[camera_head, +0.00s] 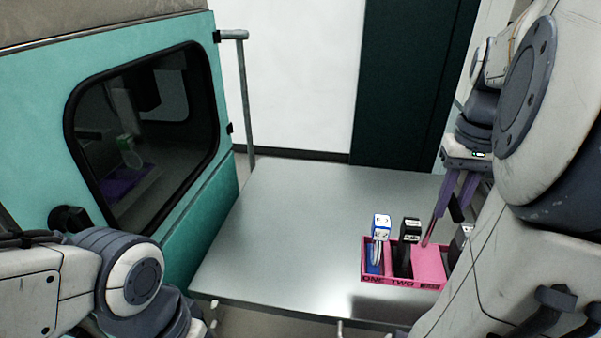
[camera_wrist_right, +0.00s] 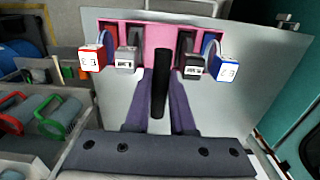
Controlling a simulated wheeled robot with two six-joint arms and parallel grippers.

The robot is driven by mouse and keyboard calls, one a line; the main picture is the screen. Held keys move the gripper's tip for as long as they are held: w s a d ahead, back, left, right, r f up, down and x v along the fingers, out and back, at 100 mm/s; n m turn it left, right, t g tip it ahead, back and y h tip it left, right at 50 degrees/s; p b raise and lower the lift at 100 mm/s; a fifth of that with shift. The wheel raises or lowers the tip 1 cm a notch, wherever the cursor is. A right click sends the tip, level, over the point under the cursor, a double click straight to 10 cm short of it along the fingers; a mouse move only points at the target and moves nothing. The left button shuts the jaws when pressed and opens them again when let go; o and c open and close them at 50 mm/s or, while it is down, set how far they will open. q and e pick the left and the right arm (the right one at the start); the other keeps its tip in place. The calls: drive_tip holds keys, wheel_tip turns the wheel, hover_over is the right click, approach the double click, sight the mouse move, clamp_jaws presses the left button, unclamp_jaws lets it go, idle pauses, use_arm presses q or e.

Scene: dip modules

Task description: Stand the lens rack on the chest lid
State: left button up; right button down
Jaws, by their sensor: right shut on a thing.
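The lens rack (camera_head: 429,262) is a pink tray with marked compartments, seen at the front right of the head view. It holds several upright modules, including a blue one (camera_head: 381,228) and a black one (camera_head: 410,230). In the right wrist view the rack (camera_wrist_right: 158,32) also shows a red module (camera_wrist_right: 92,57) and a grey one. My right gripper (camera_head: 455,204) has purple fingers and is shut on the rack's black handle (camera_wrist_right: 160,82). The rack appears over or on the grey metal chest lid (camera_head: 290,225); I cannot tell if they touch. My left gripper is out of view.
A teal wall with a dark window (camera_head: 150,135) stands along the left. A grey post (camera_head: 244,100) rises at the lid's back left corner. The lid's middle and left are clear. In the wrist view, trays with green-handled (camera_wrist_right: 55,110) and red-handled modules lie at left.

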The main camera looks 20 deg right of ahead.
drive_tip(key=w+a+f+p, duration=0.3)
drive_tip(key=w+f+p, duration=0.1)
drive_tip(key=w+f, duration=0.7)
drive_tip(key=shift+a, duration=0.3)
drive_tip(key=shift+w, duration=0.1)
drive_tip(key=c, duration=0.8)
unclamp_jaws()
drive_tip(key=shift+f, duration=0.1)
drive_tip(key=shift+o, duration=0.2)
wheel_tip(320, 180, up, 12)
drive_tip(key=b, duration=0.1)
drive_tip(key=shift+r, duration=0.2)
